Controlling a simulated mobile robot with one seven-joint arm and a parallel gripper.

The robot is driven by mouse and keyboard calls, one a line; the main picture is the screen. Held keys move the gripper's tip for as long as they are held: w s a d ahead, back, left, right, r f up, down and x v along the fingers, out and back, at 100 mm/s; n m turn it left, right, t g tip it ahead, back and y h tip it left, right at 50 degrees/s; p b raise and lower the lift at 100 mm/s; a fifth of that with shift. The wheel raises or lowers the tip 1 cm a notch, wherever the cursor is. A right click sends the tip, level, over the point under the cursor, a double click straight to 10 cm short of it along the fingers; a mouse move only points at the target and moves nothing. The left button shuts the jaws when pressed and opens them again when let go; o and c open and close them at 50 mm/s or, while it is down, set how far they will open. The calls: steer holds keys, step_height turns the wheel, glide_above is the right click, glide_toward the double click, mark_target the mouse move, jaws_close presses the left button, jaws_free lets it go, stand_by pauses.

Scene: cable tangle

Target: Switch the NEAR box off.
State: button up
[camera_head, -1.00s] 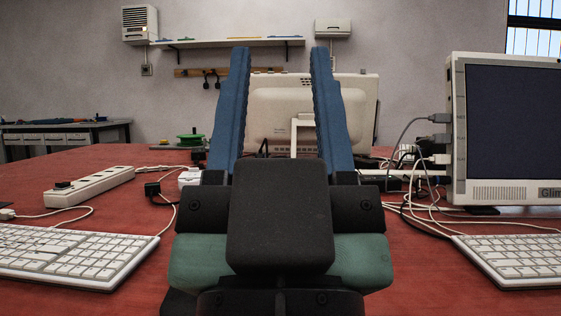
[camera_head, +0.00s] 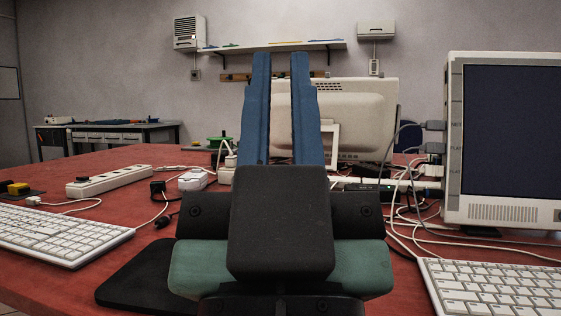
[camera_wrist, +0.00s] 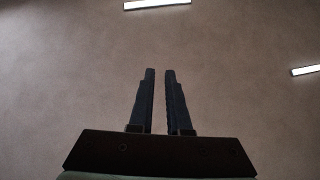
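I cannot tell for sure which box is the near one. A long white power strip (camera_head: 112,180) lies on the red table at the left, with a dark switch (camera_head: 82,180) at its left end. A small white box (camera_head: 194,180) lies right of it. Another white strip (camera_head: 345,180), partly hidden behind my gripper, has a small green light at its right part. My gripper (camera_head: 281,56) points up and forward in the middle, its blue fingers a narrow gap apart with nothing between them. The wrist view shows the fingers (camera_wrist: 160,72) against the ceiling.
A monitor (camera_head: 505,140) and keyboard (camera_head: 495,287) stand at the right, with tangled cables (camera_head: 405,215) beside them. Another keyboard (camera_head: 60,235) and a dark mat (camera_head: 140,280) lie at the left. A second monitor (camera_head: 365,115) stands behind my gripper. Bare red table (camera_head: 130,215) shows at left.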

step_height(320, 180, up, 55)
steer(key=p, duration=5.4)
steer(key=shift+r+p, duration=0.2)
steer(key=shift+p, duration=0.15)
jaws_close()
steer(key=shift+f, duration=0.1)
